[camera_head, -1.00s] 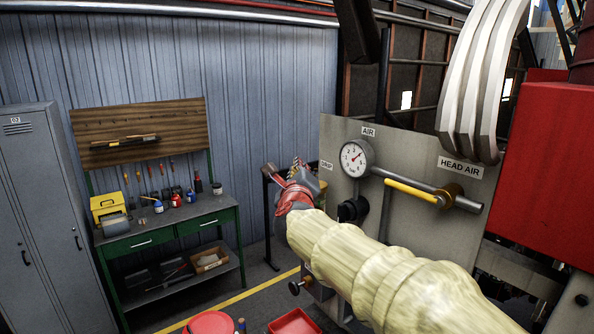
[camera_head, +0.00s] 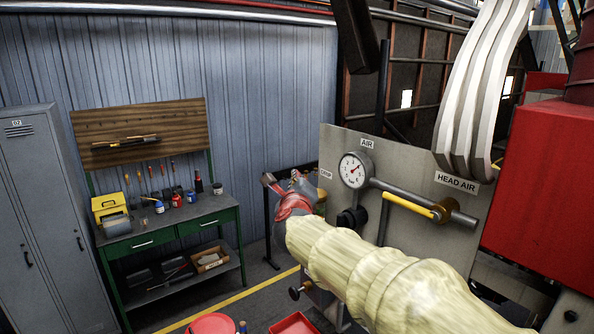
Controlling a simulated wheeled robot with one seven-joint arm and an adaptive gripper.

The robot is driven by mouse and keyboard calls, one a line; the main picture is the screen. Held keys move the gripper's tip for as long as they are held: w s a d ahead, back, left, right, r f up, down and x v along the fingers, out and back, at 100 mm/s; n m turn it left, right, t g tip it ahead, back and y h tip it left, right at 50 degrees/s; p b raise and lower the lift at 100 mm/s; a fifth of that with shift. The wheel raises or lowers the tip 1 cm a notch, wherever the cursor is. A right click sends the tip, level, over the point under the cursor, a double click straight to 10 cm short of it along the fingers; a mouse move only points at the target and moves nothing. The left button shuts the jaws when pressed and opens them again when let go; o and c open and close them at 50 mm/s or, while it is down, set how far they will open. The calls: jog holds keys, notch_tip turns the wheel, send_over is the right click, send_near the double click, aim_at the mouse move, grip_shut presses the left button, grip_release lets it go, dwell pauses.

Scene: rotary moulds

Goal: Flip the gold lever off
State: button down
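The gold lever (camera_head: 409,206) is a yellow handle joined to a gold hub (camera_head: 443,211) on the grey pipe of the metal panel. The handle points left from the hub, lying close along the pipe and sloping slightly. A HEAD AIR label (camera_head: 456,179) sits above it. My arm, in a pale sleeve, reaches in from the lower right below the lever. My gripper (camera_head: 296,182) is beyond the red wrist, left of the panel and well apart from the lever.
A round gauge (camera_head: 355,170) and a black fitting (camera_head: 352,217) stick out from the panel (camera_head: 338,140) left of the lever. Pale curved hoses (camera_head: 484,90) and a red housing (camera_head: 545,185) crowd the right. A green workbench (camera_head: 170,238) and lockers (camera_head: 40,220) stand farther back left.

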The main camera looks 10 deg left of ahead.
jog(key=shift+f+p, duration=0.25)
jog(key=shift+p, duration=0.2)
jog(key=c, duration=2.1)
grip_release()
jog(key=shift+s, duration=0.1)
jog(key=v, duration=1.1)
jog(key=shift+s+r, duration=0.25)
jog(key=shift+s, duration=0.15)
jog(key=shift+o, duration=0.3)
